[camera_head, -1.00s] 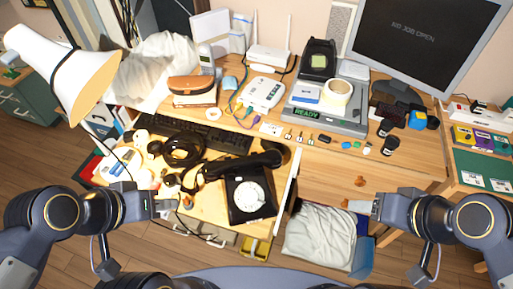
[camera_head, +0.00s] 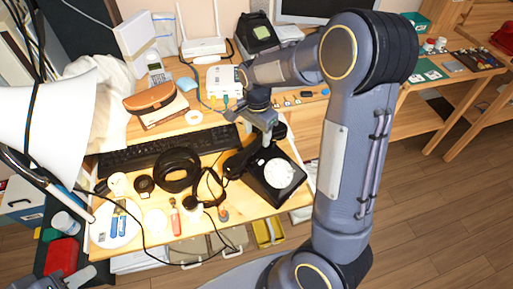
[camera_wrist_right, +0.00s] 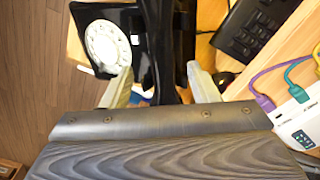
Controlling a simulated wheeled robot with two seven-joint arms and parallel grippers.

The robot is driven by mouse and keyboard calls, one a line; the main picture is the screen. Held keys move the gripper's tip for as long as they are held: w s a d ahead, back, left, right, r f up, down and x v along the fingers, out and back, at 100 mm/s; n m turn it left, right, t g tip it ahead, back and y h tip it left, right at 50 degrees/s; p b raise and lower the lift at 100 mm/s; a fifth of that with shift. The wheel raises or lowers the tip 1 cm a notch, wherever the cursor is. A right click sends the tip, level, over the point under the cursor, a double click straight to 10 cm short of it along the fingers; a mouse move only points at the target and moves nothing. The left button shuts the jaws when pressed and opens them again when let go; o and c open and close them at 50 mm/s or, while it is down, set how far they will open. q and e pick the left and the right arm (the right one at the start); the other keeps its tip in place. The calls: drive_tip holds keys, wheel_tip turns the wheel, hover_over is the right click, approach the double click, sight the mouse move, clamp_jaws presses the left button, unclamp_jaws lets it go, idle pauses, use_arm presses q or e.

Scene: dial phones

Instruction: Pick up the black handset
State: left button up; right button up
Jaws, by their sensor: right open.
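The black dial phone (camera_head: 271,183) with its white dial sits near the right front of the wooden desk. Its black handset (camera_head: 238,163) lies along its upper left side, partly hidden by my right gripper (camera_head: 262,127). In the right wrist view the handset (camera_wrist_right: 163,45) runs between the two fingers of my right gripper (camera_wrist_right: 160,88), which is open. One finger is on the dial side and the other on the keyboard side. I cannot tell whether either finger touches it. My left gripper (camera_head: 82,277) is only partly visible at the bottom left, away from the phone.
Coiled black cable (camera_head: 177,170) and small items lie left of the phone. A black keyboard (camera_head: 160,150) lies behind. A white network box (camera_head: 222,84) with plugged cables stands further back. A white lamp (camera_head: 45,128) stands at the left. Floor is clear at the right.

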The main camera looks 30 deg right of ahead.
sight(257, 142)
wheel_tip(257, 142, down, 6)
drive_tip(key=shift+w+d+r, duration=0.1)
drive_tip(key=shift+w+r, duration=0.05)
